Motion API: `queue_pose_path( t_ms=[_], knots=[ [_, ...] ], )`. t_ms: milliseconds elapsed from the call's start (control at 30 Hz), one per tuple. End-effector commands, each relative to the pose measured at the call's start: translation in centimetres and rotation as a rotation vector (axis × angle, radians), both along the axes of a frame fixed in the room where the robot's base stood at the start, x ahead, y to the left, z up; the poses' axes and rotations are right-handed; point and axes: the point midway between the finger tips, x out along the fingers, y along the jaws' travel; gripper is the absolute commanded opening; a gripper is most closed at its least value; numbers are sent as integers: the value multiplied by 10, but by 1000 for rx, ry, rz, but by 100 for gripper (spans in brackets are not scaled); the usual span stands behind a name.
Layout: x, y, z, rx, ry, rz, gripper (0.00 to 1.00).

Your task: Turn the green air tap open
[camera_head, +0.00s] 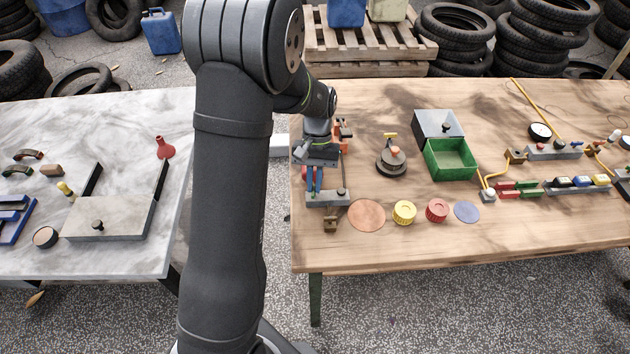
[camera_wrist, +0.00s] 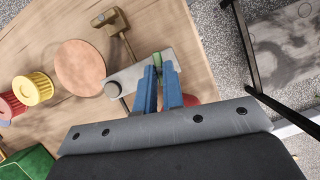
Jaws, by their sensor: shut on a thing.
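My gripper (camera_wrist: 160,72) is shut on a small green piece (camera_wrist: 157,57), which I take for the handle of the green air tap. Only a little of it shows between the blue fingertips; the fingers hide the rest, so its turn angle cannot be told. It sits over a grey block (camera_wrist: 129,77) with a round dark knob at its other end. In the head view my gripper (camera_head: 315,180) reaches down to the same grey block (camera_head: 327,199) at the wooden table's left end.
A brass fitting (camera_head: 331,223) stands just in front of the block. To the right lie a copper-coloured disc (camera_head: 367,215), a yellow cap (camera_head: 404,212) and a red cap (camera_head: 437,210). A green open box (camera_head: 450,174) stands farther back. The table's front strip is clear.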

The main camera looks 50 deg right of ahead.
Motion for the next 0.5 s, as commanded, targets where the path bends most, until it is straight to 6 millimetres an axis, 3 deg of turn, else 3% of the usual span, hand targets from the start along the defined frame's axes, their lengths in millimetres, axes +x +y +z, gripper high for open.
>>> queue_pose_path(
  t_ms=[500],
  knots=[
    [1, 1, 0, 0, 0, 86, 0]
  ],
)
